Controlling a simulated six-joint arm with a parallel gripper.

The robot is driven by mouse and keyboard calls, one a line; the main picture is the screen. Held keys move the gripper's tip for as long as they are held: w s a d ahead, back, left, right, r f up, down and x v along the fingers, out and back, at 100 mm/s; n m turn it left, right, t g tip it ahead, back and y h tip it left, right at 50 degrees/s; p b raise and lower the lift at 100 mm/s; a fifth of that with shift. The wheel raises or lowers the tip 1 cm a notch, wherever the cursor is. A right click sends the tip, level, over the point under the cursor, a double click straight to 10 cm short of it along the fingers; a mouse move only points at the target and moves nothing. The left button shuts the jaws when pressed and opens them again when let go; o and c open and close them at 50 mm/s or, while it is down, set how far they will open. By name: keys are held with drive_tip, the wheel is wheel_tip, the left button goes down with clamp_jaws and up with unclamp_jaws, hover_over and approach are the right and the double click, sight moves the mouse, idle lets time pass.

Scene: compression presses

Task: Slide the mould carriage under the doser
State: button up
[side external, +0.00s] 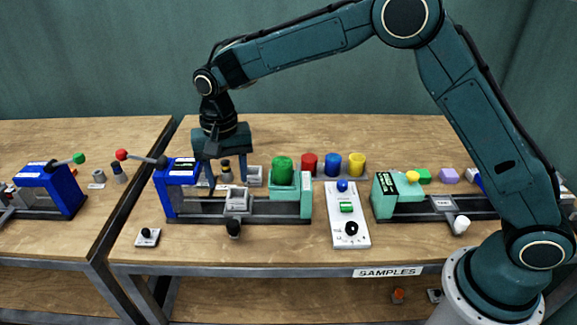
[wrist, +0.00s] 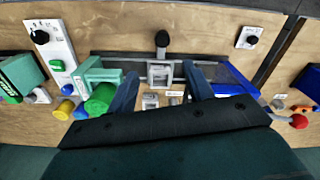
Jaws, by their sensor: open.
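The mould carriage (side external: 237,201) is a grey block with a square frame on a dark rail. It stands between the blue press and the mint-green doser (side external: 291,190), which carries a green cylinder (side external: 283,168), and is apart from both. Its black knob (side external: 234,229) sticks out at the front. In the wrist view the carriage (wrist: 160,74) shows beyond my fingertips, with the doser (wrist: 92,78) to the left. My gripper (side external: 225,180) points down behind the rail, open. In the wrist view my gripper (wrist: 160,88) has its fingers wide apart, with no visible contact with the carriage.
The blue press (side external: 181,186) with its red-knobbed lever stands at the rail's left end. Small grey blocks (side external: 254,176) lie behind the rail. Red, blue and yellow cylinders (side external: 333,164) stand behind the doser. A white control panel (side external: 347,215) is right of it.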

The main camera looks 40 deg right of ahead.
sight(233, 223)
drive_tip(key=shift+w+a+f, duration=0.15)
drive_tip(key=shift+a+f, duration=0.15)
drive_tip(key=shift+f, duration=0.2)
drive_tip(key=shift+f, duration=0.1)
wheel_tip(233, 223, down, 14)
drive_tip(key=shift+r, duration=0.2)
idle(0.3)
clamp_jaws()
idle(0.3)
